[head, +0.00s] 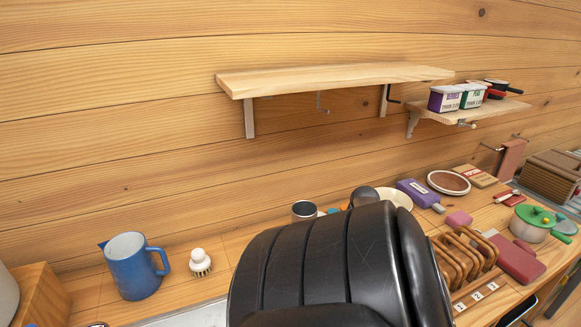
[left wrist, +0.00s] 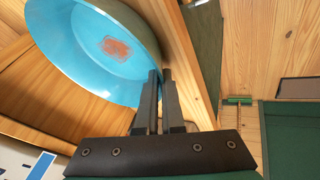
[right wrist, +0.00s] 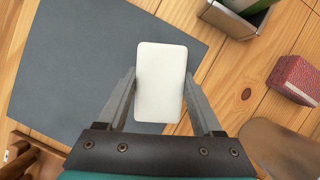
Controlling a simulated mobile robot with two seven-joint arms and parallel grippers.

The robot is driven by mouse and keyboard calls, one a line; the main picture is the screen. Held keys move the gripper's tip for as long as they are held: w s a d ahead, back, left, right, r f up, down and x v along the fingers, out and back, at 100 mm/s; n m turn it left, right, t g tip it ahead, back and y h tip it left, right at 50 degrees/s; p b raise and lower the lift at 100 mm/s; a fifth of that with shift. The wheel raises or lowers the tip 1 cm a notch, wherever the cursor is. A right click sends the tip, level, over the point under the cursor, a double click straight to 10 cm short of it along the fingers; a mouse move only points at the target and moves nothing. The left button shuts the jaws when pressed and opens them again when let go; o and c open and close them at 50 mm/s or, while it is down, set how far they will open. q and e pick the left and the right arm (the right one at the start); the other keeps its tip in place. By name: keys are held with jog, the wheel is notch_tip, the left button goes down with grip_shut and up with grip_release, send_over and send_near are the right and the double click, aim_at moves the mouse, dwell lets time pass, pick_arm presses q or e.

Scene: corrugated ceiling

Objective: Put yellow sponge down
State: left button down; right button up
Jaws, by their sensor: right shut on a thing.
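My right gripper (right wrist: 160,90) is shut on a pale, off-white rectangular block with rounded corners, taken as the sponge (right wrist: 160,75). It looks cream rather than clearly yellow. The sponge is between the two fingers, over or near a dark grey mat (right wrist: 75,60); I cannot tell whether it touches the mat. Neither gripper shows in the head view, where my black arm hides the middle of the counter.
In the right wrist view a red block (right wrist: 295,78) and a grey metal holder (right wrist: 235,15) lie right of the mat. On the counter stand a blue jug (head: 132,268), a white brush (head: 200,262), a wooden rack (head: 460,258) and a green-lidded pot (head: 535,222). A shelf (head: 330,78) hangs above.

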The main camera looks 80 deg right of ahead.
jog(key=w+a, duration=0.3)
jog(key=a, duration=0.2)
jog(key=w+a, duration=0.3)
jog(key=a, duration=0.2)
jog(key=w+a, duration=0.3)
jog(key=a, duration=0.1)
jog(key=shift+a, duration=0.4)
jog(key=shift+f, duration=1.75)
jog(key=shift+f, duration=0.1)
jog(key=o, duration=1.4)
jog(key=shift+o, duration=0.2)
jog(key=v, duration=1.2)
